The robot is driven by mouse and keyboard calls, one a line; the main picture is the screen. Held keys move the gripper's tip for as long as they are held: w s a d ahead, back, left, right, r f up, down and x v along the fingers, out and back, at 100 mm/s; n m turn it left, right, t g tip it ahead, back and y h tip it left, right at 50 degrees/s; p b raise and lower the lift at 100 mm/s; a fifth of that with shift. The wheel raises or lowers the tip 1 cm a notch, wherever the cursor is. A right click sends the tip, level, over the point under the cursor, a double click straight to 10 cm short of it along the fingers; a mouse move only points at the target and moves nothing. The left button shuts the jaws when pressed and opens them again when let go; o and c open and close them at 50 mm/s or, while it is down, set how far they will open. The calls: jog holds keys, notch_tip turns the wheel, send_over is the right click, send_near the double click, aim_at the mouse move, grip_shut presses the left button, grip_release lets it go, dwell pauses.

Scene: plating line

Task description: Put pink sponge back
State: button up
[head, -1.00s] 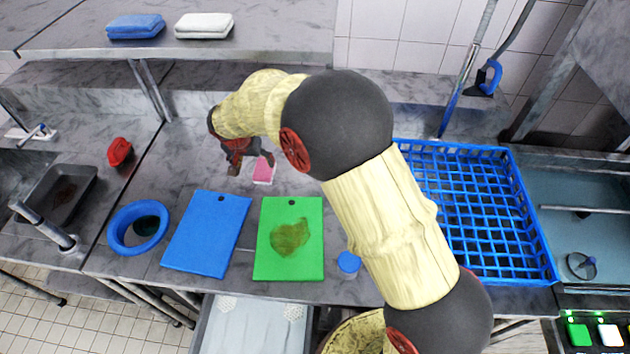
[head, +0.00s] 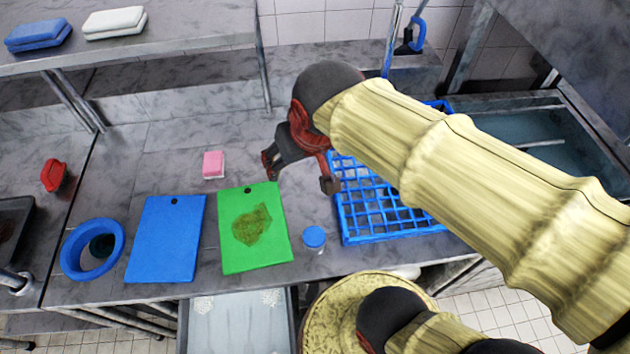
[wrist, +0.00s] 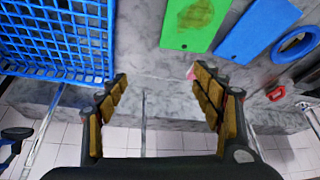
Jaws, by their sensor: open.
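The pink sponge (head: 213,164), with a pale lower edge, lies on the grey counter behind the gap between the blue cutting board (head: 167,238) and the stained green cutting board (head: 250,262). My gripper (head: 298,172) is open and empty, above the counter to the right of the sponge and apart from it, near the left edge of the blue rack. In the wrist view, a small pink bit of the sponge (wrist: 190,73) shows beside the right finger, which hides the rest. The open fingers (wrist: 160,75) have bare counter between them.
A blue basket rack (head: 345,222) stands on the right, partly behind my arm. A blue-lidded container (head: 314,238) stands beside the green board. A blue ring-shaped bowl (head: 70,250) and a red object (head: 53,175) are at left. Blue (head: 38,35) and white (head: 114,22) folded cloths lie on the shelf.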

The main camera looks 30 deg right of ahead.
jog(key=s+n, duration=0.1)
jog(key=s, duration=0.5)
jog(key=shift+s+d+f, duration=0.2)
jog(key=shift+d+f, duration=0.05)
jog(key=shift+f, duration=0.2)
notch_tip(320, 180, down, 4)
jog(key=b, duration=0.4)
jog(key=shift+f, duration=0.15)
jog(key=shift+c, duration=1)
